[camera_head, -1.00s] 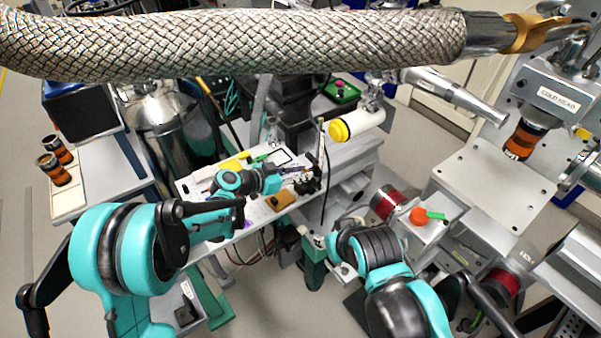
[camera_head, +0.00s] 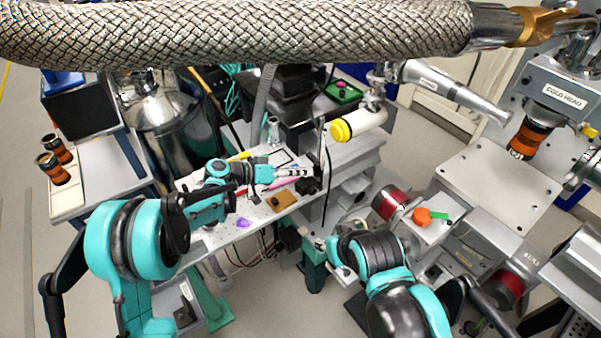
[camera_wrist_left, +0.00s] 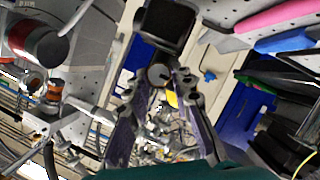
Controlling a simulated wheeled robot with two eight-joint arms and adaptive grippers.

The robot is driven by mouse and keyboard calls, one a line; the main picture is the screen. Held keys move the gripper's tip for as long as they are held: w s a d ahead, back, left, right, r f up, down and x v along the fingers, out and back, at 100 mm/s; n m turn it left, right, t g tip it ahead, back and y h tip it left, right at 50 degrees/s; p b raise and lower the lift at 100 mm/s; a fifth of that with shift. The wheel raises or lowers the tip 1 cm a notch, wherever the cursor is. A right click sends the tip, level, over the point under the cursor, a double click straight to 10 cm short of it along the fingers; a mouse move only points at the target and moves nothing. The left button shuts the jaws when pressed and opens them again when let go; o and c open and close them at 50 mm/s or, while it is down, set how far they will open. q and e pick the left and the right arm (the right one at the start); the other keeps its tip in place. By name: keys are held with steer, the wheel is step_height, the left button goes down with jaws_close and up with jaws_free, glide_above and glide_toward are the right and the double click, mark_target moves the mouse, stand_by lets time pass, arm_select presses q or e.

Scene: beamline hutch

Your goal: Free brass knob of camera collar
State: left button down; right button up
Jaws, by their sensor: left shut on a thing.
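My left gripper (camera_head: 304,171) reaches across the perforated bench to a small dark assembly (camera_head: 309,186) at its right end. In the left wrist view its two fingers (camera_wrist_left: 160,82) close from both sides on a small round grey knob-like part (camera_wrist_left: 158,75). This part sits just below a black box-shaped body (camera_wrist_left: 165,22), which looks like the camera. No brass colour is clear on the knob, and the collar cannot be made out.
A braided hose (camera_head: 230,35) crosses the top. A thin dark upright post and cable (camera_head: 324,160) are close to the left gripper. An orange-brown block (camera_head: 283,199) lies on the bench.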

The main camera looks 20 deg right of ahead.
stand_by(0.4)
arm_select(q)
steer(key=c, duration=1.3)
jaws_free()
steer(key=shift+a, duration=0.1)
steer(key=v, duration=1.1)
steer(key=shift+a, duration=0.4)
